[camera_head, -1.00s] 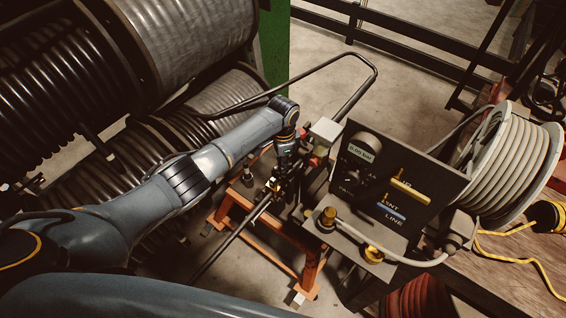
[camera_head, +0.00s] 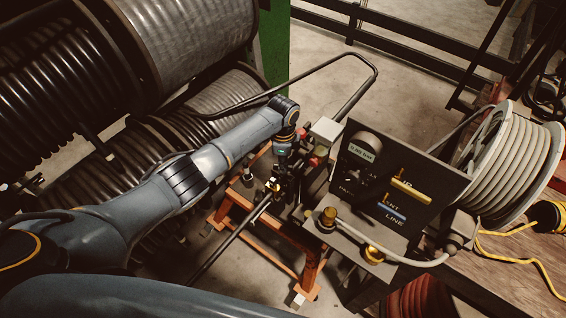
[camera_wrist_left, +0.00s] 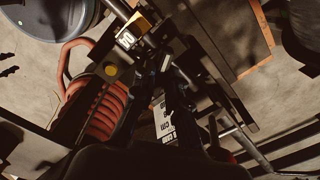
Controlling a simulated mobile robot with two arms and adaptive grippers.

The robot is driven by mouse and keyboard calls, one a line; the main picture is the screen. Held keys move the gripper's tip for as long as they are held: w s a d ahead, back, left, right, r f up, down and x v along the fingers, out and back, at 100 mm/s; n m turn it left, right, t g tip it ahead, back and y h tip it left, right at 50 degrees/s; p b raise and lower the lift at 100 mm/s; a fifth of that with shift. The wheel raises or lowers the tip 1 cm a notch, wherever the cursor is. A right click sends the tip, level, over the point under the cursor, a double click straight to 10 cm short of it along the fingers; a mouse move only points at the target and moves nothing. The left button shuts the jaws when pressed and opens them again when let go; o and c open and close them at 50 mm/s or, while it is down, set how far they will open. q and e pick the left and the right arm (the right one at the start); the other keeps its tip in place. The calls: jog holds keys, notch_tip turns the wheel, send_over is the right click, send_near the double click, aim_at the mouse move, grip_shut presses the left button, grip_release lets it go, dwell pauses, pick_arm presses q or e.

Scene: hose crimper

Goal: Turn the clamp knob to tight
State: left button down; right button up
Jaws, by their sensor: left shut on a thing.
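My left gripper (camera_head: 282,178) reaches down to the clamp on the orange stand, beside a long dark bar. It is shut on a small part there, which I take to be the clamp knob; the fingers and dark fittings hide most of it. A small brass-coloured piece (camera_head: 273,186) shows just left of the fingers. In the left wrist view the dark fingers (camera_wrist_left: 163,75) point into the clamp hardware, and the knob cannot be made out. The knob's tight mark is not readable. My right gripper is not in view.
The orange stand (camera_head: 312,268) is below. A hose reel (camera_head: 513,165) stands right.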

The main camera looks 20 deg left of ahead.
pick_arm(q)
jog(key=c, duration=1.4)
grip_release()
jog(key=shift+o, duration=0.2)
jog(key=shift+r, duration=0.15)
notch_tip(320, 180, up, 12)
